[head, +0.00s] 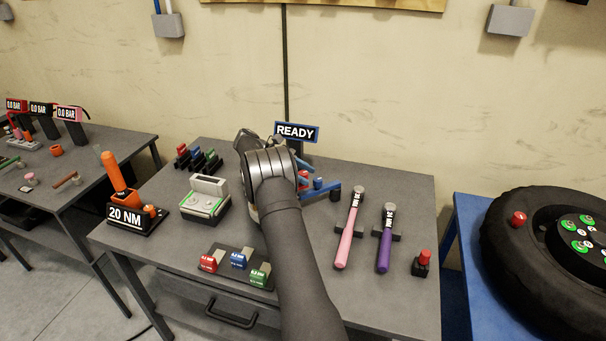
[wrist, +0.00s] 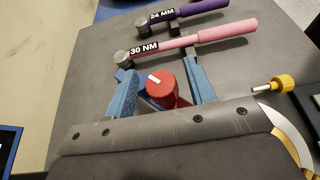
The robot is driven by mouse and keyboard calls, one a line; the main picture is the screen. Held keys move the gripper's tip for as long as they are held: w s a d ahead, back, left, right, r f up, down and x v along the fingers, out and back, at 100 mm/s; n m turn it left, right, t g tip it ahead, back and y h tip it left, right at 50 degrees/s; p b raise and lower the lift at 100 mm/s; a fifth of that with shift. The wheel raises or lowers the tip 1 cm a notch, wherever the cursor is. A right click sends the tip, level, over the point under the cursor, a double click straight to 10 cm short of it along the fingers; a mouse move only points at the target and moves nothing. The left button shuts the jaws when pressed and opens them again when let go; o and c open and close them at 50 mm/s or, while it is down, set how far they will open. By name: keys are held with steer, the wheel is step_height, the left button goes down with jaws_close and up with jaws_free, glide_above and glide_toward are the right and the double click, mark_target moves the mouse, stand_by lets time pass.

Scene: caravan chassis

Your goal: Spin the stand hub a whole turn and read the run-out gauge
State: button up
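The red hub (wrist: 161,86) has a white mark on top and shows in the wrist view. My gripper (wrist: 158,70) has two blue fingers, one on each side of the hub, with small gaps between them and it. In the head view my dark arm hides most of the stand; blue parts (head: 322,187) and some red show to its right. A READY sign (head: 297,132) stands behind. In the wrist view a yellow-ended metal part (wrist: 281,83) and a pale, yellow-rimmed round edge (wrist: 287,133) show at the right; I cannot tell whether they belong to the gauge. No reading shows.
Pink (head: 350,229) and purple (head: 385,238) wrenches lie right of my arm. A small block with a red top (head: 423,263) is near the right edge. Red, blue and green blocks, a grey device (head: 206,203) and a 20 NM tool (head: 128,210) are left. A tyre (head: 530,260) lies far right.

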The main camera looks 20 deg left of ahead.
steer(key=shift+a, duration=0.1)
steer(key=shift+w+a+n+t, duration=0.45)
steer(key=shift+n+t, duration=0.25)
steer(key=shift+t, duration=0.1)
steer(key=s+a+n+t+y, duration=0.3)
steer(key=a+n+t+y, duration=0.9)
steer(key=a+n+y, duration=0.65)
steer(key=s+d+r+h, duration=0.1)
steer(key=s+d+r, duration=0.2)
steer(key=s, duration=0.4)
steer(key=s+d+r+h, duration=0.1)
steer(key=s+d+r, duration=0.2)
steer(key=s, duration=0.5)
steer(key=shift+s+r+n, duration=0.25)
steer(key=shift+r+n, duration=0.05)
steer(key=shift+n, duration=0.15)
